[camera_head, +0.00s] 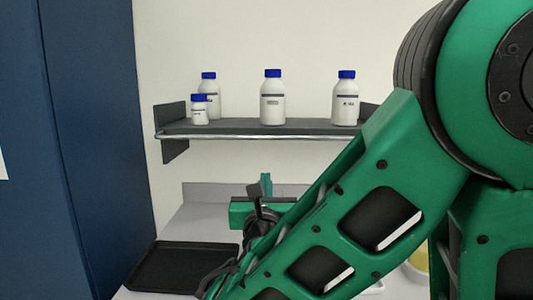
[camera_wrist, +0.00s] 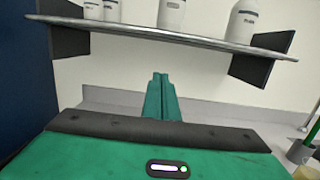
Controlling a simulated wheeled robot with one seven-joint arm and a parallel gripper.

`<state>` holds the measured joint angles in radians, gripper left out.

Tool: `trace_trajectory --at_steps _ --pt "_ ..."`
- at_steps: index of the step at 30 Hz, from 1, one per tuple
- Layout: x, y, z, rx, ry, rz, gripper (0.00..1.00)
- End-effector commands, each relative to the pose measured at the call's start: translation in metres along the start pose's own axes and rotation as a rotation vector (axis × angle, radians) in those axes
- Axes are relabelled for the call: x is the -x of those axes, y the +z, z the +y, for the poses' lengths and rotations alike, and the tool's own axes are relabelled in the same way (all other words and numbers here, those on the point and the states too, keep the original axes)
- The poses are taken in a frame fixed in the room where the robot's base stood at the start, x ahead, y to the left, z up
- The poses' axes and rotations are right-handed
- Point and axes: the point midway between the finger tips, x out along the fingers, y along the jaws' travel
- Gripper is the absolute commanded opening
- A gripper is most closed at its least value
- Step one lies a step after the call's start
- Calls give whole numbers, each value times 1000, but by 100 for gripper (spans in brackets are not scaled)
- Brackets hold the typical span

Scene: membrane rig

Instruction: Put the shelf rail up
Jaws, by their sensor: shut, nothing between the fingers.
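The shelf rail (camera_head: 250,137) is a thin silvery bar along the front edge of a dark wall shelf (camera_head: 225,127). It lies about level with the shelf board, below the bottles' bodies. In the wrist view the rail (camera_wrist: 170,34) crosses the upper picture, sloping down to the right. My green gripper (camera_head: 265,180) is below the shelf in the head view, its fingers pointing up, apart from the rail. In the wrist view my gripper (camera_wrist: 160,77) has its fingertips together, with nothing between them. My arm hides the rail's right end in the head view.
Several white bottles with blue caps (camera_head: 273,98) stand on the shelf. A black tray (camera_head: 180,268) lies on the pale bench below. A dark blue cabinet (camera_head: 90,150) stands at left. A yellowish container (camera_wrist: 300,152) is at lower right in the wrist view.

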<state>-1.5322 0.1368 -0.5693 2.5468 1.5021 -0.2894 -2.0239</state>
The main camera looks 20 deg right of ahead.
Motion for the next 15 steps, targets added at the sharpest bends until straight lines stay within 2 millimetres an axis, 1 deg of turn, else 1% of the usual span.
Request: trace_trajectory --at_steps 1,15 --pt "-2 3 -3 3 -7 -9 0" --pt "-16 3 -3 4 -8 -9 0"
